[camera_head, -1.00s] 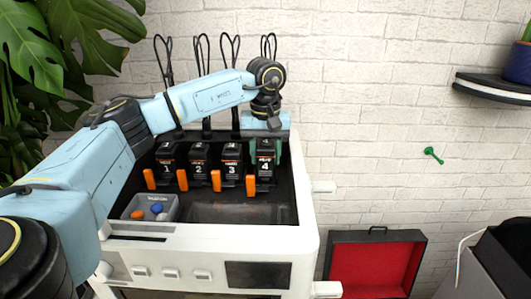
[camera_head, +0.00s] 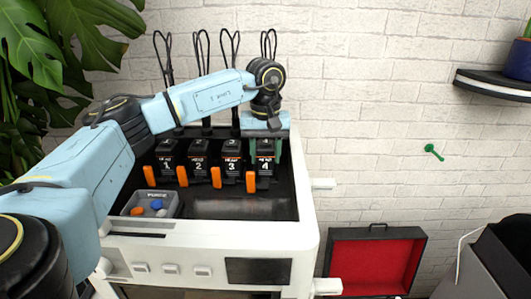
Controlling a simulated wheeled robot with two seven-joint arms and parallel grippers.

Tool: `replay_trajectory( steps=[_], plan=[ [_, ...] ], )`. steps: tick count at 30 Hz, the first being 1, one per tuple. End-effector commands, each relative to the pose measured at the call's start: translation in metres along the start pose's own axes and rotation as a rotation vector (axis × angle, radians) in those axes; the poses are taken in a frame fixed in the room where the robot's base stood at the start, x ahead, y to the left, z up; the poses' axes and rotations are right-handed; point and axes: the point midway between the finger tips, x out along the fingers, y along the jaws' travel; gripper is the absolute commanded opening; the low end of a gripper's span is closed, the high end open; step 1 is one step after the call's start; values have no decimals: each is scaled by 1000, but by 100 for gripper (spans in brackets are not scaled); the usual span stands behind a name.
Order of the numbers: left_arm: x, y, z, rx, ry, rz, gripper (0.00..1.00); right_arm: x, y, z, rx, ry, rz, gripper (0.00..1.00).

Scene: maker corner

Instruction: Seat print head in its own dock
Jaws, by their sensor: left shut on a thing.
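Several black print heads stand in a row inside the white printer (camera_head: 215,241), with numbers on their fronts and orange levers low on them. Head 1 (camera_head: 166,160), head 2 (camera_head: 199,162), head 3 (camera_head: 232,161) and head 4 (camera_head: 265,163) run left to right. My left gripper (camera_head: 265,140) comes down from above and is shut on head 4, with greenish fingers at its sides. Head 4 stands upright in line with the others. The arm and gripper hide its top, and I cannot tell how its back meets the dock. My right gripper does not show.
A small grey bin (camera_head: 150,207) with orange, blue and white bits stands at the printer's front left. Black cable loops rise behind the heads. An open red-lined case (camera_head: 372,265) lies right of the printer. A dark shelf (camera_head: 495,85) is on the wall.

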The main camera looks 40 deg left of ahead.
Motion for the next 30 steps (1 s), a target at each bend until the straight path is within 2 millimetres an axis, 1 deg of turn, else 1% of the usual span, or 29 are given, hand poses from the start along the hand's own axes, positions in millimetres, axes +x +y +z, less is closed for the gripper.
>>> replay_trajectory(
  steps=[3, 4, 9, 10, 17, 20, 23, 25, 29, 30],
  plan=[
    [0, 0, 0, 0, 1, 1, 9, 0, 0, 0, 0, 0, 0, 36],
    [0, 0, 0, 0, 0, 1, 43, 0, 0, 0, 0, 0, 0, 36],
    [0, 0, 0, 0, 0, 0, 65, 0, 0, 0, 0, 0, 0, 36],
    [0, 0, 0, 0, 0, 0, 67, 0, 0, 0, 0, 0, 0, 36],
    [0, 0, 0, 0, -1, -1, 67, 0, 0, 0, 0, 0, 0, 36],
    [-4, 0, 0, 0, 0, 0, 67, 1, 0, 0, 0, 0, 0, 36],
    [-15, 1, 0, 0, 2, 2, 67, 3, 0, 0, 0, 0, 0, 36],
    [-28, 1, 0, 0, 3, 4, 67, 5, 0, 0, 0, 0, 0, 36],
    [-58, 1, 0, 1, 3, 4, 67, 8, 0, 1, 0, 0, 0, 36],
    [-68, 1, 0, 1, 3, 5, 67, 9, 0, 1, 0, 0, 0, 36]
  ],
)
